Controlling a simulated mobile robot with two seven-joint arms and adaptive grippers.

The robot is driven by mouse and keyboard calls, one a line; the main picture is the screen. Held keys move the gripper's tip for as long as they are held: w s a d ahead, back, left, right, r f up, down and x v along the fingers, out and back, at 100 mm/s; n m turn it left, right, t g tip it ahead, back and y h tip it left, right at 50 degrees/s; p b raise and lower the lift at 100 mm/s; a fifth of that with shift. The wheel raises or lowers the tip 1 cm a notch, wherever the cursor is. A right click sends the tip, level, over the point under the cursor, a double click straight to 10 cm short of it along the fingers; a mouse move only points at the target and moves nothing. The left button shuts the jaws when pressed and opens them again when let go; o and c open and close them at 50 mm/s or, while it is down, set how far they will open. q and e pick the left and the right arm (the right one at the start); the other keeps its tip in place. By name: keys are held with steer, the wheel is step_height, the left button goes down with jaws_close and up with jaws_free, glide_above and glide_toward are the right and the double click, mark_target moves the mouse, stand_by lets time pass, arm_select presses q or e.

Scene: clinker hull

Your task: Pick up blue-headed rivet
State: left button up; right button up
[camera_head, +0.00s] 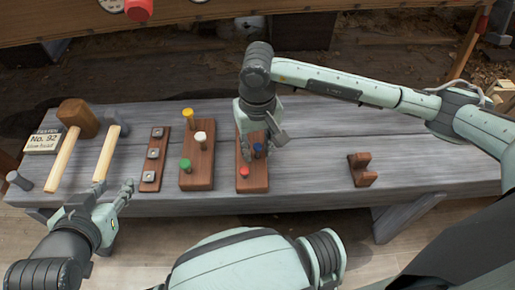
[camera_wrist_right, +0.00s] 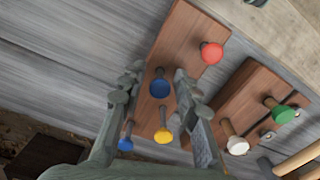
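A wooden block (camera_head: 257,184) on the bench holds upright rivets. Its red-headed rivet (camera_head: 244,172) stands at the near end, with a blue-headed rivet (camera_head: 257,148) behind it. My right gripper (camera_head: 262,145) is over this block and partly hides it. In the right wrist view the gripper (camera_wrist_right: 155,95) is open, its fingers on either side of the larger blue head (camera_wrist_right: 159,88), with no contact visible. My left gripper (camera_head: 115,190) is open and empty near the bench's front edge.
A second block (camera_head: 198,180) left of it holds yellow-, white- and green-headed rivets. Further left are a strip with metal squares (camera_head: 149,175), a mallet (camera_head: 78,118), a hammer (camera_head: 117,122) and a sign (camera_head: 43,142). A small wooden rest (camera_head: 362,170) stands right, with clear bench around it.

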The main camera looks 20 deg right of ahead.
jaws_close()
